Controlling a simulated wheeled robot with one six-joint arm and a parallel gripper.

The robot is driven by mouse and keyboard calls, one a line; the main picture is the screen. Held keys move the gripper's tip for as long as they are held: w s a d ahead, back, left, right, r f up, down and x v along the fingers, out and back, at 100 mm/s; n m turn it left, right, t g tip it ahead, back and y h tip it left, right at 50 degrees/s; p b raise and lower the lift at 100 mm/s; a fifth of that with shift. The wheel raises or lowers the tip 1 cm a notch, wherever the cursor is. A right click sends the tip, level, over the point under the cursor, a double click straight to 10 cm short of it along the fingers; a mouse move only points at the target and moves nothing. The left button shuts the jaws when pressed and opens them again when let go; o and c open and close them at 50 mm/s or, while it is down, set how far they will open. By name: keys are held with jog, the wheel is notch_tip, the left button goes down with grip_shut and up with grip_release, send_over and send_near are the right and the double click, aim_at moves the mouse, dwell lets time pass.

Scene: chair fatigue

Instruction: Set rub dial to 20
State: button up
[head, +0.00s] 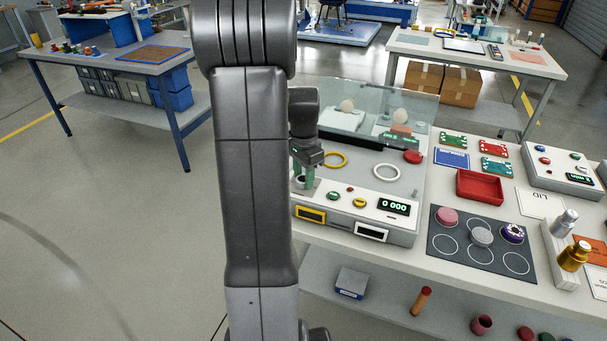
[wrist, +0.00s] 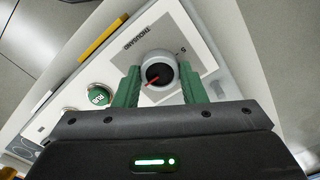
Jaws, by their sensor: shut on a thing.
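The pointer points down and left in the wrist view; a scale mark that looks like a 5 shows at the upper right. My gripper (wrist: 161,78) has its two green fingers on either side of the knob, shut on it. In the head view my gripper (head: 306,168) reaches down at the left end of the test machine (head: 345,215); the knob is mostly hidden there.
A green RUB button (wrist: 97,96) sits left of the dial. The machine's display (head: 394,207) reads 0 000. A clear guard (head: 385,110) stands behind. A red tray (head: 480,188) is to the right.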

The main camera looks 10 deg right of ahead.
aim_at(303, 179)
dwell(0.3)
jog(key=o, duration=1)
notch_tip(303, 179, up, 14)
jog(key=shift+f, duration=0.1)
jog(key=shift+f, duration=0.1)
notch_tip(303, 179, down, 14)
jog(key=shift+r, duration=0.15)
dwell(0.5)
jog(key=shift+r, duration=0.1)
